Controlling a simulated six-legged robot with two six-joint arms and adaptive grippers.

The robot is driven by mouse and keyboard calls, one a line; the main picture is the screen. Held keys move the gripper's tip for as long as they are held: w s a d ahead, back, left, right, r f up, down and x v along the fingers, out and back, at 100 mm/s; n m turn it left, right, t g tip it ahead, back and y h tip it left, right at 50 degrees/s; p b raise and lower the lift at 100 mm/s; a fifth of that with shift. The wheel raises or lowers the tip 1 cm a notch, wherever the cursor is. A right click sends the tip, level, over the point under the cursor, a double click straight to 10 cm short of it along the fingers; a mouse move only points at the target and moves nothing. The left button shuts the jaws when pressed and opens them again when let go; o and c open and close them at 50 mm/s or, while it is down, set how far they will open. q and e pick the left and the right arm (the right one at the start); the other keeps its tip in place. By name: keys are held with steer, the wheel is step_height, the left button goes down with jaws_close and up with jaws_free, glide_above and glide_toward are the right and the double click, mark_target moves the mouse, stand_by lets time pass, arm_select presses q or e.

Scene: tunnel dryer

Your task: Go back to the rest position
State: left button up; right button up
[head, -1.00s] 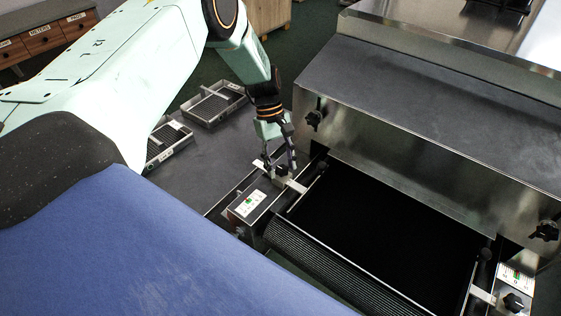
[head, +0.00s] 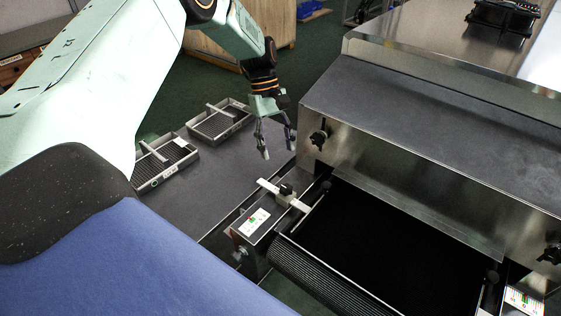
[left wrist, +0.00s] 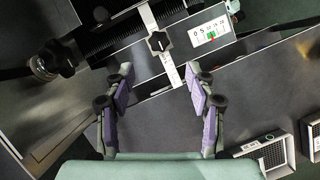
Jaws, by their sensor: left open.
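My left gripper (head: 277,148) is open and empty. In the head view it hangs above the grey table, behind the left end of the dryer's belt. In the left wrist view its two purple-padded fingers (left wrist: 160,92) are spread apart. A metal slide bar with a black knob (head: 286,190) lies beyond the fingertips, apart from them; its knob also shows in the left wrist view (left wrist: 158,42). Next to it is a small scale plate (head: 254,221) with red and green marks. My right gripper is not in view.
The steel dryer housing (head: 420,150) stands close on the right, with a black knob (head: 319,137) on its front. The black belt (head: 390,240) lies before it. Two grey trays (head: 219,120) (head: 165,163) sit on the grey table (head: 200,200). Wooden drawers stand behind.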

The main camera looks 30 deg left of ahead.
arm_select(q)
steer(key=shift+w+a+r, duration=0.15)
steer(key=shift+a+r, duration=0.05)
steer(key=shift+r, duration=0.5)
steer(key=shift+f, duration=0.1)
